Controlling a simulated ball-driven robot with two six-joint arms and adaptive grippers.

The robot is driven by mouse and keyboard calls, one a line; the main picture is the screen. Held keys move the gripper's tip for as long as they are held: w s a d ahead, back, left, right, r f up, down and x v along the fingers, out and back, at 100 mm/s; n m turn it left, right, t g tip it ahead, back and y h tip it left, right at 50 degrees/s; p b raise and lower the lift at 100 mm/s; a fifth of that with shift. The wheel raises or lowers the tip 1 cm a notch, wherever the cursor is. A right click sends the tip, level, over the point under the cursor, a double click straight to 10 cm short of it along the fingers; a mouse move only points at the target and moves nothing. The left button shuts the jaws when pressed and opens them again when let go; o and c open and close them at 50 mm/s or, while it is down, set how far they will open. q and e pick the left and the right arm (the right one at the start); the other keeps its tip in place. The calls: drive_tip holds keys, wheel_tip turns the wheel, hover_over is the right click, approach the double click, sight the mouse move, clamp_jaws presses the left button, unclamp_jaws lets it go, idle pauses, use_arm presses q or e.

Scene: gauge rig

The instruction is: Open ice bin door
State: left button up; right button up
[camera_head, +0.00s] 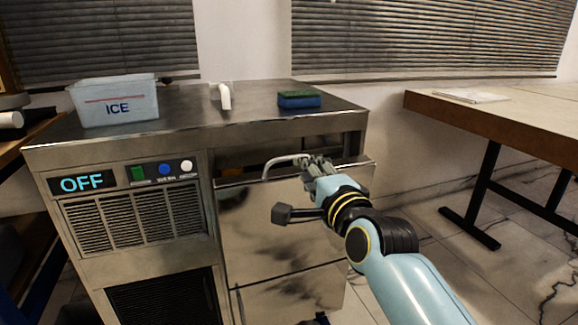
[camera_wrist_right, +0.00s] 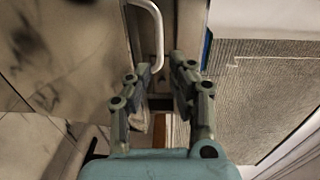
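The ice bin door (camera_head: 270,235) is a shiny steel panel on the front of the ice machine. A dark gap with some orange-brown shows above its top edge; I cannot tell how far the door stands from the frame. Its pale curved bar handle (camera_head: 283,162) is near the top edge and also shows in the right wrist view (camera_wrist_right: 157,30). My right gripper (camera_head: 314,163) is at the handle's right end. In the wrist view its two fingers are apart, with the handle's lower end between or just beyond the tips; contact is unclear. My left gripper is out of view.
The ice machine top (camera_head: 200,105) carries a clear ICE tub (camera_head: 115,103), a white scoop-like object (camera_head: 224,95) and a green-blue sponge (camera_head: 299,99). A wooden table (camera_head: 500,115) stands right; the floor between is clear.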

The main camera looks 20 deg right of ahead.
sight(293, 158)
drive_tip(key=w, duration=0.2)
drive_tip(key=w+b, duration=0.1)
drive_tip(key=w, duration=0.2)
drive_tip(key=w+b, duration=0.1)
drive_tip(key=w, duration=0.1)
drive_tip(key=shift+w+a+f, duration=0.2)
drive_tip(key=shift+w+f, duration=0.05)
drive_tip(key=shift+f, duration=0.05)
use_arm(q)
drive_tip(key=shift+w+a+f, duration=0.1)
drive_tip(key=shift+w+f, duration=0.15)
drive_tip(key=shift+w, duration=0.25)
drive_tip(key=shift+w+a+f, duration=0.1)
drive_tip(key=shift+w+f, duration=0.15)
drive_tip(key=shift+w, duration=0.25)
use_arm(e)
drive_tip(key=shift+w+r, duration=0.1)
drive_tip(key=shift+w, duration=0.3)
drive_tip(key=shift+c, duration=0.4)
clamp_jaws()
